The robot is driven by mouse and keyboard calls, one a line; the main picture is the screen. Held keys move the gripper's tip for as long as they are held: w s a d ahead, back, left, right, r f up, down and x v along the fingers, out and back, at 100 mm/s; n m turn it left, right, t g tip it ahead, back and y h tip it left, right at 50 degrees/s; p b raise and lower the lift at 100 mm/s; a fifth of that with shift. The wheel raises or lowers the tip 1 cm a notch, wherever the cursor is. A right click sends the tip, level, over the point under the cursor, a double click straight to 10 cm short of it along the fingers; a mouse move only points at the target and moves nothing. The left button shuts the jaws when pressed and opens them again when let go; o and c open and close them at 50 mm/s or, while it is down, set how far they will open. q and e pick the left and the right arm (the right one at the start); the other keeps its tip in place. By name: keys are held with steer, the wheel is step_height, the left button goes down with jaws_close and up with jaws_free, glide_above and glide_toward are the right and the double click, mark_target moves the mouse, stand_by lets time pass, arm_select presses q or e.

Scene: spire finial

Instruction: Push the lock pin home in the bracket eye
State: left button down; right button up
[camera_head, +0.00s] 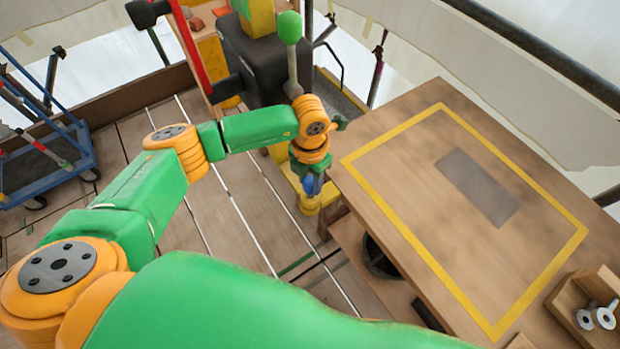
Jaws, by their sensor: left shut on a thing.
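My left arm reaches from the lower left to the middle of the view. My left gripper (312,184) points down at its end, beside the left edge of the wooden table. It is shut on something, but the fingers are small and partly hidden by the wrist. A small blue part (309,185) shows at the fingers; I cannot tell if it is the lock pin. A yellow piece (309,206) is just below the gripper. I cannot make out the bracket eye or how far any pin sits in it. My right gripper is not in view.
The wooden table (400,130) has a yellow outline and a grey patch, its top mostly clear. A wooden holder (590,285) with metal washer-like pieces is at lower right. A green-knobbed lever (290,50) rises behind my wrist. A blue cart (50,160) stands at left.

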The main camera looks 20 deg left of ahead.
mark_target(310, 190)
arm_select(q)
steer(key=shift+f+b, duration=1.95)
steer(key=shift+f, duration=0.2)
steer(key=shift+c, duration=2)
jaws_free()
step_height(310, 190, up, 6)
steer(key=shift+r+b, duration=0.1)
steer(key=shift+b, duration=0.65)
steer(key=shift+r, duration=0.45)
